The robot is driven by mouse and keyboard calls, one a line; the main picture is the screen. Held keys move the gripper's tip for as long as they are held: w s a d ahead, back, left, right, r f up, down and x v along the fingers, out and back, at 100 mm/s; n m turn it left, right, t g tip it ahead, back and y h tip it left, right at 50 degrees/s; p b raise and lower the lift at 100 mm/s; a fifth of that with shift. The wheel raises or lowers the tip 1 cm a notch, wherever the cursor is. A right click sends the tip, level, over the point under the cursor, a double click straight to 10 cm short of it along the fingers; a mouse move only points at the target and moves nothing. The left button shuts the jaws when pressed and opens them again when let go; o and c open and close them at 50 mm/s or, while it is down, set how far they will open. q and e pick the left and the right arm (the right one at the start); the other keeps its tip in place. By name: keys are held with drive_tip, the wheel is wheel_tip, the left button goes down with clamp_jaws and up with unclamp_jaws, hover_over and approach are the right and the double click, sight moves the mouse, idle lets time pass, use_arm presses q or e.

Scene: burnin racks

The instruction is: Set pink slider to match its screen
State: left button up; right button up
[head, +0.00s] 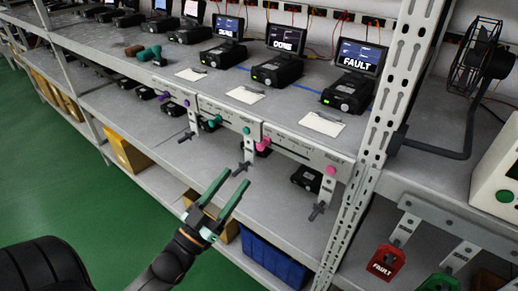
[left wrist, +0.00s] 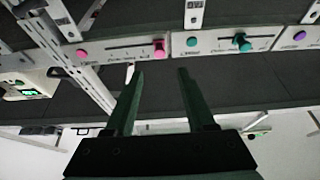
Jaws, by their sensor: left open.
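The pink slider knob (head: 263,144) sits at the left end of its slot on the rightmost shelf-edge panel in the head view. It also shows in the left wrist view (left wrist: 159,48), at the right end of the slot. A pink disc (head: 331,170) marks the other end of this panel. The screen (head: 357,57) above the panel, at the right, reads FAULT. My left gripper (head: 237,177) is open and empty, below and in front of the panel, apart from the knob. In the left wrist view its fingers (left wrist: 161,71) point toward the pink knob.
A teal slider knob (head: 214,121) and a purple one (head: 166,96) are on the panels to the left. Grey hooks hang below the panels. A perforated upright (head: 372,165) stands right of the pink panel. A blue crate (head: 270,262) is on the lower shelf.

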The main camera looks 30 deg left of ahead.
sight(259, 148)
use_arm(q)
drive_tip(key=p+x, duration=0.1)
drive_tip(key=x, duration=0.8)
drive_tip(key=shift+w+p, duration=0.35)
drive_tip(key=shift+w, duration=0.05)
drive_tip(key=shift+c, duration=0.2)
clamp_jaws()
idle(0.7)
